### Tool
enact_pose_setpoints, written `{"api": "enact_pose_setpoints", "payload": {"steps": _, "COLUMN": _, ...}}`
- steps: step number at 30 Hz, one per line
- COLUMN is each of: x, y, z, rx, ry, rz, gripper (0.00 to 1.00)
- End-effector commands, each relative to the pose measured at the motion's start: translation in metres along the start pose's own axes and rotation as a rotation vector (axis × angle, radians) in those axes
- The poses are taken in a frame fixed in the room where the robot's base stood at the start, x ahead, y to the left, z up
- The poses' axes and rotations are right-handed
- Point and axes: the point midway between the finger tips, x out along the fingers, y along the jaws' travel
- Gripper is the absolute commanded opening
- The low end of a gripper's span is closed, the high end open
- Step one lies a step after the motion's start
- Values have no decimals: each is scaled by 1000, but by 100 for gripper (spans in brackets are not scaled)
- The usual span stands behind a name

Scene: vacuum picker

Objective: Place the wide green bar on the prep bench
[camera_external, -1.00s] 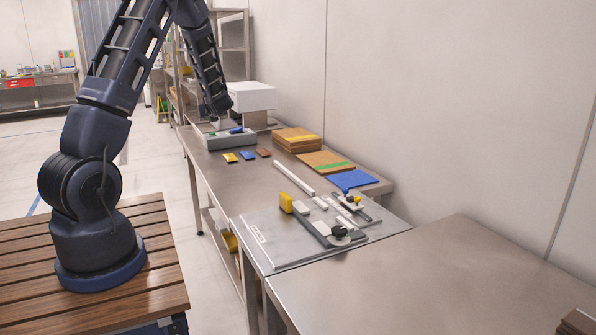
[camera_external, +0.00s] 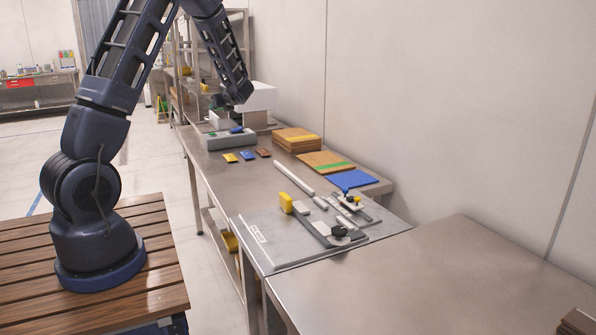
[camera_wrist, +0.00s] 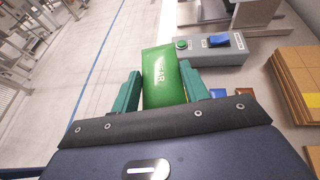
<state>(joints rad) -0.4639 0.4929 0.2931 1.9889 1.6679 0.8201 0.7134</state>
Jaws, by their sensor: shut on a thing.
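The wide green bar (camera_wrist: 163,78), with white lettering on its face, is between the two teal fingers of my gripper (camera_wrist: 158,88) in the wrist view. The gripper is shut on it and the bar sticks out past the fingertips. In the external view my gripper is mostly hidden behind my forearm, and the bar cannot be made out. A long steel bench (camera_external: 225,185) runs along the wall, and another bare steel bench (camera_external: 430,280) is in the right foreground. I cannot tell which is the prep bench.
A grey control box (camera_external: 230,140) with a green button and blue switch stands near the far end; the wrist view also shows it (camera_wrist: 215,58). Brown boards (camera_external: 296,142), a blue sheet (camera_external: 352,180), small coloured pieces and a clamp fixture (camera_external: 330,232) lie on the long bench.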

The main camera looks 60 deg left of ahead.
Motion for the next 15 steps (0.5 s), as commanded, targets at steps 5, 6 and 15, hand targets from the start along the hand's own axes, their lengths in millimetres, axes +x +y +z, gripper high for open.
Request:
{"api": "enact_pose_setpoints", "payload": {"steps": 5, "x": -44, "y": -22, "z": -44, "rx": -52, "ry": 2, "rz": 133, "gripper": 22}}
{"api": "enact_pose_setpoints", "payload": {"steps": 6, "x": -54, "y": -25, "z": -54, "rx": -68, "ry": 0, "rz": 172, "gripper": 22}}
{"api": "enact_pose_setpoints", "payload": {"steps": 15, "x": -149, "y": -50, "z": -137, "rx": -203, "ry": 0, "rz": 501, "gripper": 22}}
